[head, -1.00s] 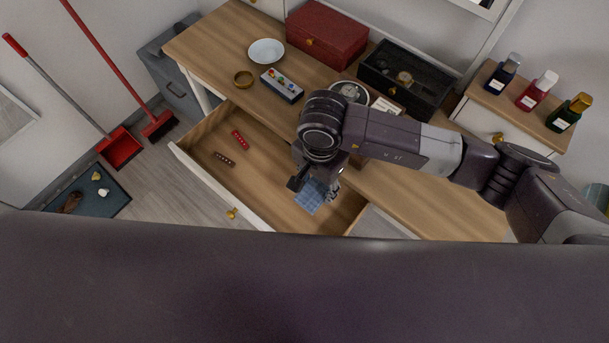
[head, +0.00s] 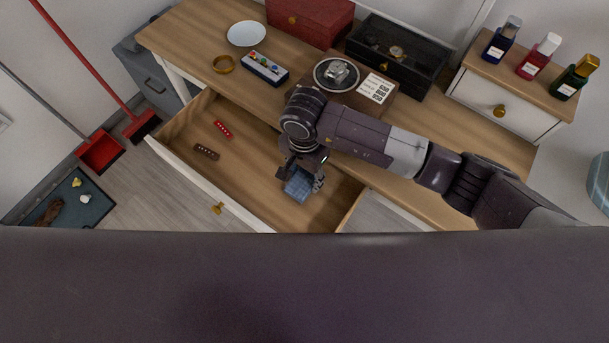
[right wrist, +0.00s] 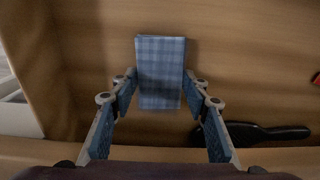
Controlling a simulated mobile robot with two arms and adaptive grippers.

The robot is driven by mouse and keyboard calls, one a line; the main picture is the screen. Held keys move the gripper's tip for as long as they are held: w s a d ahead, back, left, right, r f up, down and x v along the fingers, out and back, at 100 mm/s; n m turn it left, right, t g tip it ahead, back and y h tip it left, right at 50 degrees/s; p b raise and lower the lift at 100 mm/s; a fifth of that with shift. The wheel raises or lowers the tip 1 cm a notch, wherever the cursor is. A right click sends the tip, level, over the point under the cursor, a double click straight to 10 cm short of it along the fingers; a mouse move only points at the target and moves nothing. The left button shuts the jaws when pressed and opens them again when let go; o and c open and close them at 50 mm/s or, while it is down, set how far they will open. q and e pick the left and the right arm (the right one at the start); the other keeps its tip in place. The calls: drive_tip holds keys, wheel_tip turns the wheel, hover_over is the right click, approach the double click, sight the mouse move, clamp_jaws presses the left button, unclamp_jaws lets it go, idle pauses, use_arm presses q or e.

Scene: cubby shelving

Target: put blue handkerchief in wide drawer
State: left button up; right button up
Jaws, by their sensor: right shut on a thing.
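The blue checked handkerchief (head: 298,187) is a small folded block, seen over the right part of the open wide wooden drawer (head: 235,172). My right gripper (head: 302,178) points down into the drawer area and is shut on the handkerchief. In the right wrist view the handkerchief (right wrist: 160,72) sits between the two fingertips (right wrist: 160,92), with the wooden drawer bottom behind it. I cannot tell whether it touches the bottom. My left gripper is not in view.
The drawer holds a red item (head: 222,128) and a brown item (head: 206,152). A black handled object (right wrist: 255,133) lies beside the handkerchief in the wrist view. The dresser top bears a white plate (head: 247,34), red box (head: 310,22) and black case (head: 397,55). The drawer's left-middle is mostly clear.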

sight(305, 179)
drive_tip(key=shift+r, duration=0.1)
drive_tip(key=o, duration=0.5)
drive_tip(key=shift+f, duration=0.25)
drive_tip(key=o, duration=0.4)
drive_tip(key=shift+o, duration=0.2)
drive_tip(key=shift+r, duration=0.1)
drive_tip(key=shift+r, duration=0.15)
wheel_tip(305, 179, up, 12)
drive_tip(key=p, duration=0.6)
